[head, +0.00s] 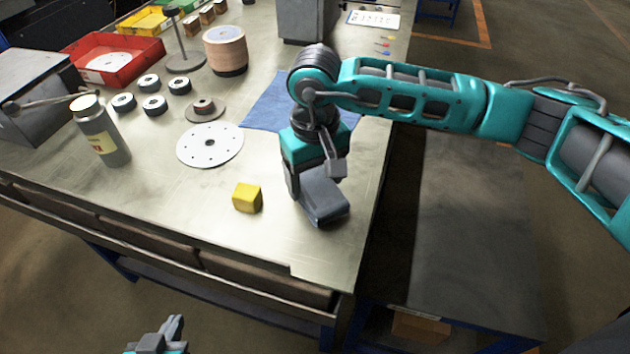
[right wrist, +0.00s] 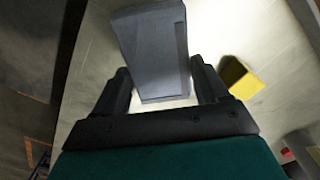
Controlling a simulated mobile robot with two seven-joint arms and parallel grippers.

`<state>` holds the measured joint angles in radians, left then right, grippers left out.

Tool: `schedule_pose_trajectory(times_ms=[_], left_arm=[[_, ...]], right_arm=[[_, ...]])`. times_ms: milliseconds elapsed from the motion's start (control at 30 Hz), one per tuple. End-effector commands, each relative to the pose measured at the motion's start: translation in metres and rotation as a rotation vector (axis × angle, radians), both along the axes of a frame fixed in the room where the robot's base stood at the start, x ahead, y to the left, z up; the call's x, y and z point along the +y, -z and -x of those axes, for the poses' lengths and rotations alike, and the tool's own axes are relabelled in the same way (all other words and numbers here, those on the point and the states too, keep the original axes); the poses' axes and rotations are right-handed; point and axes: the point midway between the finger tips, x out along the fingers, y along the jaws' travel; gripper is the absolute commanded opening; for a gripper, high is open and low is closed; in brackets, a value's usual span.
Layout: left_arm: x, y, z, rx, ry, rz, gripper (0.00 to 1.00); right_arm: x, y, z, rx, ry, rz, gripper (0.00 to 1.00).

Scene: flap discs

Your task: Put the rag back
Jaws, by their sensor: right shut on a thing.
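My right gripper (head: 314,176) is shut on a grey, block-shaped thing (head: 325,202) low over the table near its right front corner. In the right wrist view the same thing (right wrist: 155,50) sits between the two fingers. It may be the folded rag, but I cannot tell for sure, nor whether it touches the table. A flat blue cloth or mat (head: 262,108) lies behind my right gripper, partly hidden by the arm. My left gripper (head: 172,328) is at the bottom edge, below and apart from the table; its jaws are too unclear to read.
A yellow block (head: 247,198) stands just left of the held thing. A white disc (head: 210,145), several small dark discs, a bottle (head: 100,132), a spool (head: 226,50) and a red bin (head: 112,58) are further left and back. The table's front middle is clear.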

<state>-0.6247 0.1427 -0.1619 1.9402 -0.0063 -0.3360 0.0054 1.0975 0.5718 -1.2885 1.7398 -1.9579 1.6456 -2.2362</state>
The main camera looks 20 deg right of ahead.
Motion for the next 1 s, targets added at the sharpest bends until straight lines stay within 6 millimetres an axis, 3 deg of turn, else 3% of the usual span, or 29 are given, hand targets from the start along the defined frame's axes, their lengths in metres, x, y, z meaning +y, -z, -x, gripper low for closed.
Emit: schedule_pose_trajectory(times_ms=[100, 500, 533, 800, 1000], left_arm=[[0.000, -0.001, 0.000, 0.000, 0.000, 0.000, 0.00], [0.000, 0.005, 0.000, 0.000, 0.000, 0.000, 0.00], [0.000, 0.005, 0.000, 0.000, 0.001, 0.001, 0.00], [0.000, 0.004, 0.000, 0.001, 0.001, 0.000, 0.00], [0.000, 0.003, 0.000, 0.001, 0.001, 0.000, 0.00]], right_arm=[[0.000, 0.016, 0.000, 0.002, 0.000, 0.000, 0.38], [0.000, 0.022, 0.000, -0.001, 0.000, 0.000, 0.38], [0.000, 0.021, 0.000, -0.001, 0.000, 0.000, 0.74], [0.000, 0.020, 0.000, 0.000, 0.000, 0.000, 0.99], [0.000, 0.020, 0.000, 0.000, 0.000, 0.000, 0.99]])
